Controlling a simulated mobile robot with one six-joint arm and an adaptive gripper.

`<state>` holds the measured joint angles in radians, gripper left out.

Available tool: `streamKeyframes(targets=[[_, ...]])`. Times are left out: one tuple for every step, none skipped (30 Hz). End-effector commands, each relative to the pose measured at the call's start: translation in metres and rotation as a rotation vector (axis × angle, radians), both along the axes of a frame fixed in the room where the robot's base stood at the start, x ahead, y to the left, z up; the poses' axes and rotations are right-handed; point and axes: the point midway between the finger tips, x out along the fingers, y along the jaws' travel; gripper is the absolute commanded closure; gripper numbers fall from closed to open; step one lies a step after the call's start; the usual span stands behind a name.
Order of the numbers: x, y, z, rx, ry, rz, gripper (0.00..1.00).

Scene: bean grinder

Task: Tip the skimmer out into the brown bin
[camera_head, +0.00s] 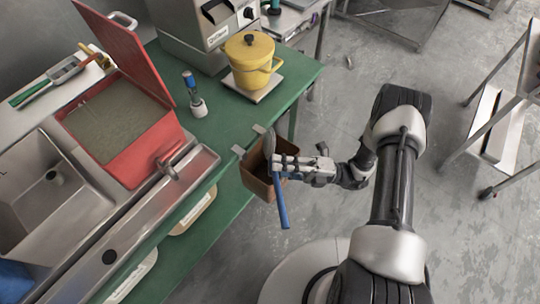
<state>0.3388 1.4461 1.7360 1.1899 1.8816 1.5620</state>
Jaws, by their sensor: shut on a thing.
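The skimmer has a blue handle (281,205) that points down in the picture and a grey head (268,143) at its upper end. My gripper (280,163) is shut on the skimmer between head and handle end. The brown bin (257,184) hangs at the right edge of the green table. The skimmer and my gripper overlap the bin in this view and partly hide it. The head looks tilted on edge near the bin's upper rim. I cannot tell its exact height, or whether anything is in the head or the bin.
A yellow pot (252,70) and a blue-topped tool in a white holder (196,107) stand behind the bin. Sinks (25,178) lie far left.

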Motion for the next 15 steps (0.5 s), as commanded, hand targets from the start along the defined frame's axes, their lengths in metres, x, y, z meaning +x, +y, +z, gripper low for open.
streamKeyframes(targets=[[0.0, -0.0003, -0.0008, 0.013, 0.002, 0.0, 1.0], [0.0, -0.0005, -0.0009, 0.021, 0.003, 0.0, 1.0], [-0.0001, -0.0009, -0.0015, 0.03, 0.005, 0.0, 1.0], [-0.0002, -0.0012, -0.0019, 0.038, 0.006, 0.0, 1.0], [-0.0002, -0.0015, -0.0021, 0.046, 0.007, 0.0, 1.0], [0.0001, -0.0019, -0.0022, 0.055, 0.007, 0.0, 1.0], [0.0002, -0.0021, -0.0025, 0.062, 0.008, 0.0, 1.0], [0.0002, -0.0023, -0.0028, 0.07, 0.009, 0.0, 1.0], [0.0001, -0.0027, -0.0031, 0.081, 0.011, 0.0, 1.0], [0.0002, -0.003, -0.0036, 0.088, 0.012, -0.001, 1.0], [0.0003, -0.0033, -0.0039, 0.095, 0.012, 0.0, 1.0], [0.0005, -0.0038, -0.0041, 0.105, 0.014, 0.0, 1.0], [0.0005, -0.0041, -0.0041, 0.113, 0.014, -0.001, 1.0], [0.0003, -0.0043, -0.0046, 0.119, 0.016, -0.001, 1.0], [0.0007, -0.0046, -0.0041, 0.119, 0.014, -0.001, 1.0]])
